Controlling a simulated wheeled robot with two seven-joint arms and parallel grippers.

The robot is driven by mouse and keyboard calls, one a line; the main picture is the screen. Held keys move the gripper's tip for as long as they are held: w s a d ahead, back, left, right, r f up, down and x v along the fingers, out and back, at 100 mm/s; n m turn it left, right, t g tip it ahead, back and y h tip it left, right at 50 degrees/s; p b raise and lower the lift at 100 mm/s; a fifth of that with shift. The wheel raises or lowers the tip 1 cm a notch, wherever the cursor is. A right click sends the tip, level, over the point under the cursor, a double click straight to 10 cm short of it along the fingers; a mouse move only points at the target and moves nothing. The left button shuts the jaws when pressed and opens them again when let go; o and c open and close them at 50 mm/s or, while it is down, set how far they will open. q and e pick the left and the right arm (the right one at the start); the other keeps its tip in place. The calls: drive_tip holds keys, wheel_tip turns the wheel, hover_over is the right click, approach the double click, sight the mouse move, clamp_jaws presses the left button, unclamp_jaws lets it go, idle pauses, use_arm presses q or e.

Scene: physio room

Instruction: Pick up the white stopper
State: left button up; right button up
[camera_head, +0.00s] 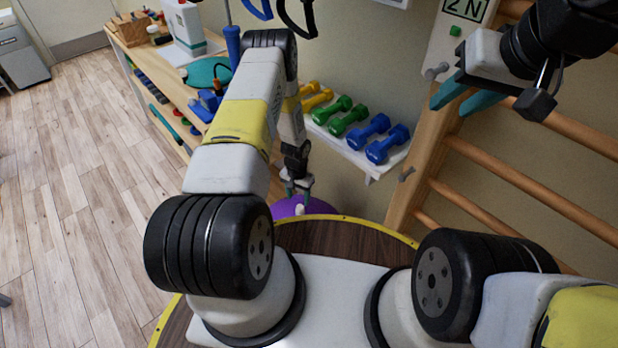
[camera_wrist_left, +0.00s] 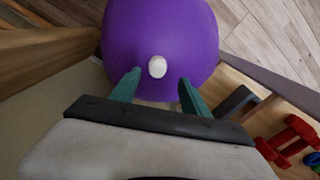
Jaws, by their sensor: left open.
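The white stopper (camera_wrist_left: 157,67) is a small white oval on the purple ball (camera_wrist_left: 190,30) in the left wrist view. My left gripper (camera_wrist_left: 153,85) is open, with its two green fingers on either side of and just short of the stopper. In the head view my left gripper (camera_head: 299,188) hangs over the purple ball (camera_head: 284,208), whose lower part is hidden by the round wooden surface and my arm. The stopper shows there only as a small pale spot (camera_head: 300,209). My right gripper (camera_head: 467,95) is at the upper right, away from the ball, its green fingers apart and empty.
A white shelf (camera_head: 372,166) with yellow, green and blue dumbbells (camera_head: 387,144) is beside my left arm. Wooden wall bars (camera_head: 530,200) stand at the right. A wooden shelf unit (camera_head: 135,55) holds several items at the upper left. Red dumbbells (camera_wrist_left: 290,141) lie right of the ball in the wrist view.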

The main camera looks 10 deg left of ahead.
sight(300, 206)
use_arm(q)
drive_tip(key=f, duration=0.5)
drive_tip(key=shift+w+d+f, duration=0.15)
drive_tip(key=shift+d+f, duration=0.1)
drive_tip(key=shift+f, duration=0.1)
clamp_jaws()
